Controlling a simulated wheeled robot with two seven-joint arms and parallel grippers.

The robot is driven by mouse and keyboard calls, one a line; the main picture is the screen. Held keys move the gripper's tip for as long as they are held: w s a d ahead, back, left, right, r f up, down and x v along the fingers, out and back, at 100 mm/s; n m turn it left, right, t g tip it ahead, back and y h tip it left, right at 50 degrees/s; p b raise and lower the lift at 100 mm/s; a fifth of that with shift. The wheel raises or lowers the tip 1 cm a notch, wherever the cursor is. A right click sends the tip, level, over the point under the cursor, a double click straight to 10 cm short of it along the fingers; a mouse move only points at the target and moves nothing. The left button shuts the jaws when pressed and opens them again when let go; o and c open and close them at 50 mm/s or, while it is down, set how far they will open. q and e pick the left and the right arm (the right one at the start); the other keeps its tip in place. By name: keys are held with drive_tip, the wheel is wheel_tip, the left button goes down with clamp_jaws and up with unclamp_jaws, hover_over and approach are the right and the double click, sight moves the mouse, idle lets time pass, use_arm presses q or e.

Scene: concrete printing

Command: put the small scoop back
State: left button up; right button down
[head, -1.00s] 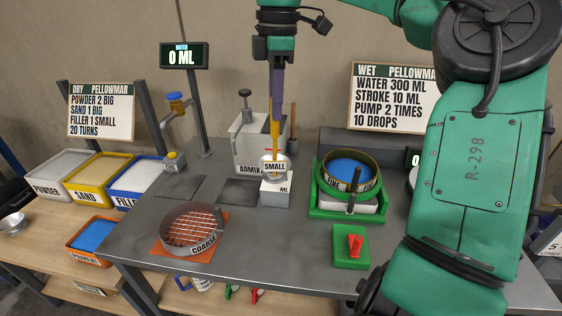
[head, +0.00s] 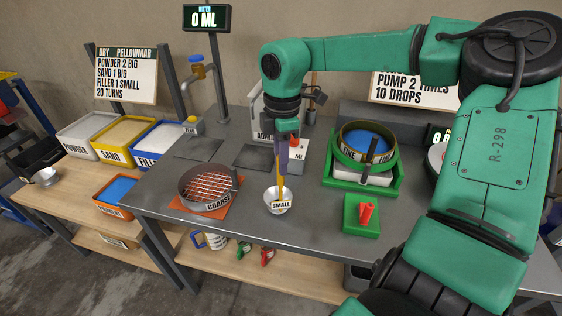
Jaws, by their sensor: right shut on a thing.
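The small scoop (head: 279,201) is a pale round cup with a label reading SMALL and an upright yellow handle. My right gripper (head: 284,165) is shut on that handle from above and holds the scoop over the grey table, between the coarse sieve and the green block with the red lever. I cannot tell whether the cup touches the table. The inside of the cup is mostly hidden by its label. My left gripper is not in view.
The coarse sieve (head: 207,188) sits left of the scoop on an orange mat. The fine sieve (head: 367,148) stands in a green frame at right. A green block with a red lever (head: 361,215) is near the front. Powder (head: 92,132), sand (head: 124,135) and filler (head: 160,142) bins are at left. A metal bowl (head: 45,177) is at far left.

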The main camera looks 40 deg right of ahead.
drive_tip(key=shift+f, duration=1)
drive_tip(key=c, duration=0.8)
unclamp_jaws()
drive_tip(key=shift+o, duration=0.2)
drive_tip(key=shift+r, duration=0.25)
wheel_tip(320, 180, up, 12)
drive_tip(key=shift+s+d+f+b, duration=0.1)
drive_tip(key=shift+b, duration=0.7)
